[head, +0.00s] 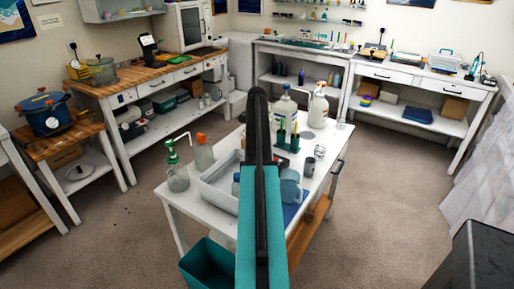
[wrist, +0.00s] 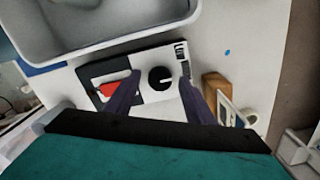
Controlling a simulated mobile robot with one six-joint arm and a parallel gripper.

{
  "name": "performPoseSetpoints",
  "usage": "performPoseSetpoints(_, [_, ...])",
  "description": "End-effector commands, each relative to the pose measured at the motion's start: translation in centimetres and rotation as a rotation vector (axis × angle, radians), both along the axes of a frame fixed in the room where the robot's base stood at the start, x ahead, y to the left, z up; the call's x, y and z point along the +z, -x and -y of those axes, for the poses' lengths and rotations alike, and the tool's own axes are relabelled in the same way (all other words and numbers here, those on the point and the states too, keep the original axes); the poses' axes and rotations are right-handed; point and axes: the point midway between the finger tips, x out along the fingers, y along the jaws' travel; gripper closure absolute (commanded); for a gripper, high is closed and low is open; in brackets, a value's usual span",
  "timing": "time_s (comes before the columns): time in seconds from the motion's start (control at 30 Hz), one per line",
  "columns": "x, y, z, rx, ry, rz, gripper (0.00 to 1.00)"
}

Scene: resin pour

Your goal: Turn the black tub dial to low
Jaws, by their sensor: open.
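The black dial (wrist: 161,78) is a round knob on a white control panel (wrist: 160,96) in the wrist view, just below a grey tub (wrist: 85,48). A small light notch shows on its lower edge; I cannot read its setting. My gripper (wrist: 160,83) is open, with one dark finger on each side of the dial in the picture. I cannot tell how far above the panel the fingertips are, and no contact shows. In the head view my arm hides the dial and my fingers.
A red switch (wrist: 108,88) sits left of the dial. A wooden block (wrist: 215,84) and a small framed item (wrist: 228,112) lie to the right. A teal bin (head: 207,265) stands in front.

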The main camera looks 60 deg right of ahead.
Motion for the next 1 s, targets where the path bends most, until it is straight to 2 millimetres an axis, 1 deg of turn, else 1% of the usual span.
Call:
performPoseSetpoints(0.3, [-0.2,0.05,0.02,-0.001,0.0,0.0,0.51])
performPoseSetpoints(0.33, [-0.2,0.06,0.03,-0.001,0.0,0.0,0.52])
performPoseSetpoints(0.57, [-0.18,0.08,0.04,-0.001,0.0,-0.001,0.91])
performPoseSetpoints(0.83, [-0.15,0.12,0.06,0.013,0.0,-0.001,0.92])
performPoseSetpoints(1.0, [-0.13,0.13,0.09,0.058,0.0,-0.001,0.92])
